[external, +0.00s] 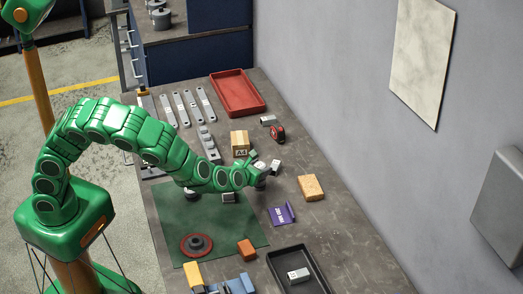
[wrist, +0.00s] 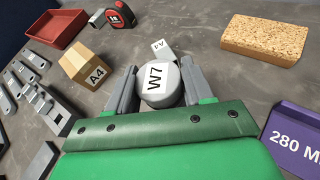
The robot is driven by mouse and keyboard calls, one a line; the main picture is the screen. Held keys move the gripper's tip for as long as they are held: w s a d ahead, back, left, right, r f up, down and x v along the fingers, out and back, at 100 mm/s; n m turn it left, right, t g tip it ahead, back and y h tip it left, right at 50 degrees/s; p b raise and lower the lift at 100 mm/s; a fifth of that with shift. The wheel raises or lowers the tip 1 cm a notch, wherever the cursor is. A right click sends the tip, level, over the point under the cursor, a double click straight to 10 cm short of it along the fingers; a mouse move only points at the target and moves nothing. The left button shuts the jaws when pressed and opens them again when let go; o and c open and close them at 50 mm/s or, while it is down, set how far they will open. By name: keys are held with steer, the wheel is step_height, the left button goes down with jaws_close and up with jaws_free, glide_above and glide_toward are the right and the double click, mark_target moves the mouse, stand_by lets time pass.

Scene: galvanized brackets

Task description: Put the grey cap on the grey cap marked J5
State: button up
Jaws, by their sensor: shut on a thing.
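My gripper (wrist: 160,82) is shut on a round grey cap (wrist: 157,86) whose top reads W7. The grey fingers press on its left and right sides. In the external view my gripper (external: 264,176) is over the bench, right of the green mat's edge; the cap is mostly hidden there. No marking J5 can be read in either view. A small grey block (external: 228,197) sits on the mat below my arm, and a small grey piece (external: 190,192) shows left of it; their markings cannot be read.
Beyond the cap stands a small pale labelled block (wrist: 160,47). A wooden A4 block (wrist: 86,68), tape measure (wrist: 119,16), red tray (wrist: 57,28), cork block (wrist: 264,39) and purple sign (wrist: 294,138) surround it. A black tray (external: 322,284) holds a grey labelled piece (external: 299,275).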

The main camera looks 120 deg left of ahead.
steer(key=shift+f, duration=0.6)
steer(key=shift+f, duration=0.1)
steer(key=o, duration=1.1)
steer(key=shift+d+r, duration=0.2)
steer(key=shift+d, duration=0.15)
steer(key=v, duration=1.1)
steer(key=shift+d, duration=0.15)
steer(key=shift+s+r, duration=0.1)
